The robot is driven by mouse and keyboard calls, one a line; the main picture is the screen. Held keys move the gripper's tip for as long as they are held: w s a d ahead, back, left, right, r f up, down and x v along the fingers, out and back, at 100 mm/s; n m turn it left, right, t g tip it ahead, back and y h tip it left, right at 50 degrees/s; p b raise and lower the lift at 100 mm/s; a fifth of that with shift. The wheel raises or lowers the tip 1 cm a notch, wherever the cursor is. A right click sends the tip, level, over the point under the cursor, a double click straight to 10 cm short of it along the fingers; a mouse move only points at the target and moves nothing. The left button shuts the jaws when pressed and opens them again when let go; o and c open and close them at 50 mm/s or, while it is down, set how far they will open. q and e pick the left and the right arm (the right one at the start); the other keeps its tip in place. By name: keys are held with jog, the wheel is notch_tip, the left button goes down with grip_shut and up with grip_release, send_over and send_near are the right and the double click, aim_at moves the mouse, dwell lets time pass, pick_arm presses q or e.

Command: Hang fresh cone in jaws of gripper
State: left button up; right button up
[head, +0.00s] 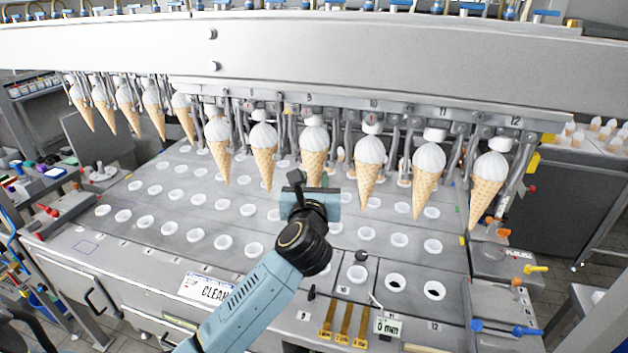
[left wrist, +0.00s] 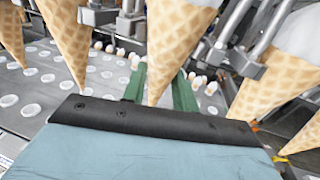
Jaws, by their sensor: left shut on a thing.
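A waffle cone with a white top (head: 314,140) hangs upright in the front row under the machine's bar, its tip hidden behind my left gripper. My left gripper (head: 312,190) reaches up from below and is shut on this cone. In the left wrist view the cone (left wrist: 172,45) stands point down between the green fingers of my left gripper (left wrist: 160,82). The machine's metal jaws (head: 340,143) hang just beside the cone; I cannot tell whether they clasp it. My right gripper is not in view.
Other topped cones hang close on both sides, such as one at the left (head: 263,150) and one at the right (head: 369,170). Below is a grey plate (head: 180,240) with rows of round holes, mostly with white cups. A wide bar (head: 300,50) spans above.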

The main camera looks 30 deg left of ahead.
pick_arm(q)
jog(key=shift+f, duration=0.25)
dwell(0.4)
jog(key=o, duration=0.8)
jog(key=shift+o, duration=0.4)
jog(key=shift+o, duration=1.2)
jog(key=shift+s, duration=0.1)
